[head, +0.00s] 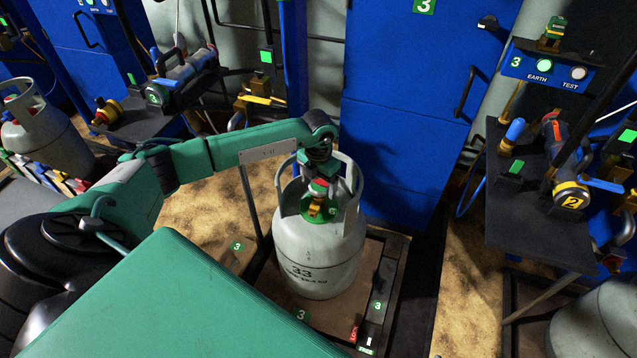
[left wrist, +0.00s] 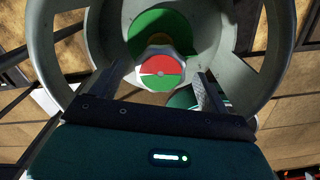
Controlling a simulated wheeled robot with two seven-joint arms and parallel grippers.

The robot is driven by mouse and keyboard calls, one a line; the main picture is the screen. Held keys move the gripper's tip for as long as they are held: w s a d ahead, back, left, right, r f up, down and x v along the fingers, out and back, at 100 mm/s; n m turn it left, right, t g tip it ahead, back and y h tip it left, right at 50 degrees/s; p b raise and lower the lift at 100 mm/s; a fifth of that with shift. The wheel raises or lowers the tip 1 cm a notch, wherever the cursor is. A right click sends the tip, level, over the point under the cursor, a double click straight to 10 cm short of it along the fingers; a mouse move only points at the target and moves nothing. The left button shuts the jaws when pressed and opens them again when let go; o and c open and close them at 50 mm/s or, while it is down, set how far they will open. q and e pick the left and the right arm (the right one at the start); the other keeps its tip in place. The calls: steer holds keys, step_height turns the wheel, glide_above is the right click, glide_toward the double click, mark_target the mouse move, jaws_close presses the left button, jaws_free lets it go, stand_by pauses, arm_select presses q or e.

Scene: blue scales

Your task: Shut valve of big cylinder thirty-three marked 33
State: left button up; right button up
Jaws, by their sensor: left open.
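The big grey cylinder (head: 318,248) marked 33 stands upright on a low platform in the middle of the head view. Its collar (head: 350,180) rings the valve. The valve knob (left wrist: 160,72), with a red and green top, shows in the left wrist view and also in the head view (head: 319,186). My left gripper (head: 320,172) is over the valve inside the collar. In the left wrist view its two open fingers (left wrist: 158,88) stand on either side of the knob; I cannot tell whether they touch it. My right gripper is not in view.
A blue cabinet (head: 415,130) marked 3 stands behind the cylinder. A dark bench (head: 530,225) with a tool marked 2 is at the right. Another grey cylinder (head: 45,140) stands at the far left. The collar closely surrounds my left gripper.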

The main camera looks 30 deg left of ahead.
arm_select(q)
steer(key=shift+c, duration=0.5)
steer(key=c, duration=0.9)
